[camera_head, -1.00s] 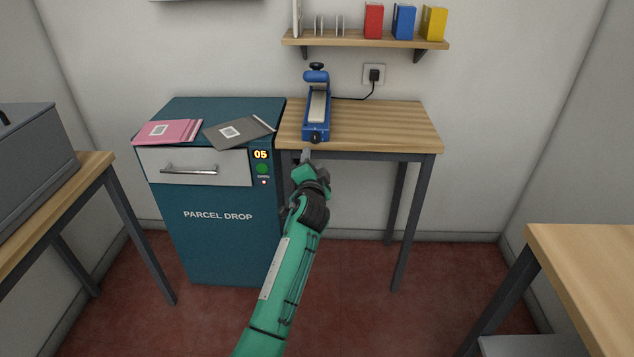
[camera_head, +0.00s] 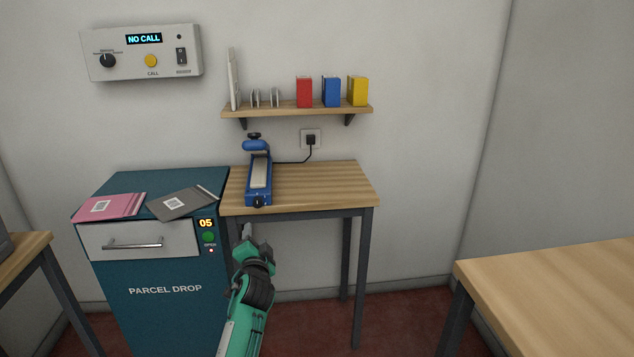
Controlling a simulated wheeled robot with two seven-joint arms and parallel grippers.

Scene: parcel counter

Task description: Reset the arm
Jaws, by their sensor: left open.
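My left gripper (camera_head: 247,232) is at the end of the green arm (camera_head: 243,325) that comes up from the bottom of the head view. It is in front of the near left corner of the small wooden table (camera_head: 325,190), just below the blue sealing device (camera_head: 258,178). The gripper is open, and I see nothing held in it. Its fingertips are small in this view and partly hidden by the wrist. My right gripper is not in view.
The teal parcel drop cabinet (camera_head: 165,330) stands at left, with pink (camera_head: 108,208) and grey (camera_head: 180,203) envelopes on top. A wall shelf (camera_head: 297,108) and a control panel (camera_head: 143,52) are behind. Another wooden table (camera_head: 560,285) is at right. Red floor (camera_head: 315,325) shows between.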

